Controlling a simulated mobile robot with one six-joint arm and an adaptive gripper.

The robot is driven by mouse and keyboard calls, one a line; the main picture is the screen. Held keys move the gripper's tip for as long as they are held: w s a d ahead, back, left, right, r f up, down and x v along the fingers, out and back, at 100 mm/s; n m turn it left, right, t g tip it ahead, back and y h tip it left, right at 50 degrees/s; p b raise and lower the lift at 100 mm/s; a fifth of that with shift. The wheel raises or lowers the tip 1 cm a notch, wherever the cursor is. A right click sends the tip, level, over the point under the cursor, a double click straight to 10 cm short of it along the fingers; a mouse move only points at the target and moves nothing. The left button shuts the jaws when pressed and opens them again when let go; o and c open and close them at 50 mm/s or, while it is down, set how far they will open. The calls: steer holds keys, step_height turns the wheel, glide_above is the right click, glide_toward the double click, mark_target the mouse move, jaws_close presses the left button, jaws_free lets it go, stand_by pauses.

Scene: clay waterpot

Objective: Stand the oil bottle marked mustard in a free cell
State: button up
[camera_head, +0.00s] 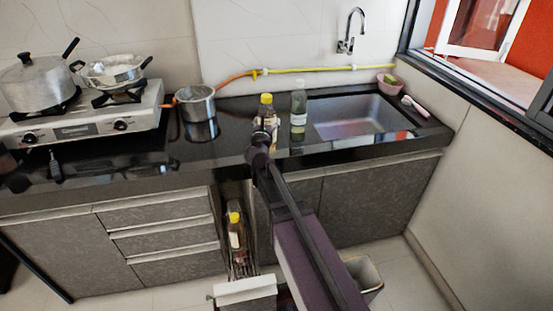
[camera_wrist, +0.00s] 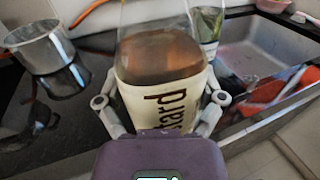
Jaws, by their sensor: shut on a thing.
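The mustard bottle (camera_head: 266,107) has a yellow cap and shows at the counter's front, left of the sink. In the wrist view the bottle (camera_wrist: 165,60) fills the middle, with brown oil and a cream label ending in "ard". My gripper (camera_wrist: 160,104) is shut on it, one finger on each side; it also shows in the head view (camera_head: 262,140). The bottle's base is hidden, so I cannot tell if it touches the counter. A narrow pull-out rack (camera_head: 241,268) stands open below the counter. It holds another yellow-capped bottle (camera_head: 236,236). My arm hides part of the rack; its cells are unclear.
A clear bottle with a pale label (camera_head: 298,112) stands close right of the held bottle, beside the sink (camera_head: 355,118). A steel pot (camera_head: 196,103) and a gas stove (camera_head: 90,122) are to the left. A bin (camera_head: 365,277) is on the floor right of my arm.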

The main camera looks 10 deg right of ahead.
mark_target(266, 96)
step_height(266, 96, up, 13)
steer(key=p, duration=1.3)
